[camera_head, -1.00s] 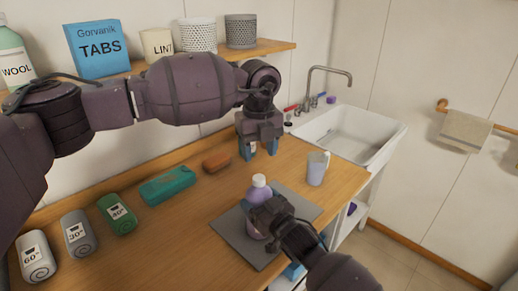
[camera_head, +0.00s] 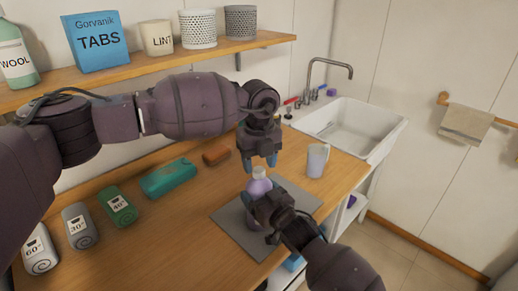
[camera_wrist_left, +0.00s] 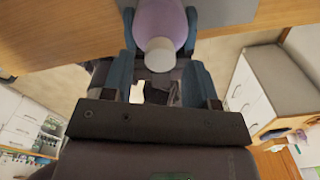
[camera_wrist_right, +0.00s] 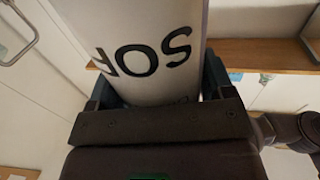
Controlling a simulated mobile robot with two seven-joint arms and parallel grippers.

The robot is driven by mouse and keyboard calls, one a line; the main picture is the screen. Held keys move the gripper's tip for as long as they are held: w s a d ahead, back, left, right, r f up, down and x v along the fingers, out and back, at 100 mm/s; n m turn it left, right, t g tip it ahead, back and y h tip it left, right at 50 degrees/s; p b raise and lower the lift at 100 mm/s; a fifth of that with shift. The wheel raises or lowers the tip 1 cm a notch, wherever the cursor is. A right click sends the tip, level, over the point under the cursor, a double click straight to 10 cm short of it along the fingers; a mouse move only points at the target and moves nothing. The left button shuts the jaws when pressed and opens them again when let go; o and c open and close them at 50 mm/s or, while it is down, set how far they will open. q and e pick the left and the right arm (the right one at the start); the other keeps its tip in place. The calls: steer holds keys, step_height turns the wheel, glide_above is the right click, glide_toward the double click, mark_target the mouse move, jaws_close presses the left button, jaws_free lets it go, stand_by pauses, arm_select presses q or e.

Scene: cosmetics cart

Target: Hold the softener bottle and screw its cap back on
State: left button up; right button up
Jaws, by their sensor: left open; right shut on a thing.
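The softener bottle (camera_head: 259,187) is lavender and stands upright over a grey mat (camera_head: 232,232). A pale, cap-like top piece (camera_head: 260,173) sits on it; I cannot tell whether this is the cap or the bare neck. My right gripper (camera_head: 270,212) is shut on the bottle's body. In the right wrist view the label (camera_wrist_right: 145,55) with large dark letters lies between its fingers. My left gripper (camera_head: 259,163) points down above the bottle, open. In the left wrist view the pale top (camera_wrist_left: 160,55) shows between the spread fingers, with the lavender shoulder (camera_wrist_left: 160,20) beyond it.
A pale cup with a handle (camera_head: 317,160) stands right of the mat. A shelf (camera_head: 150,69) runs above; the sink (camera_head: 345,128) is behind right.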

arm_select(q)
steer(key=shift+f, duration=1.05)
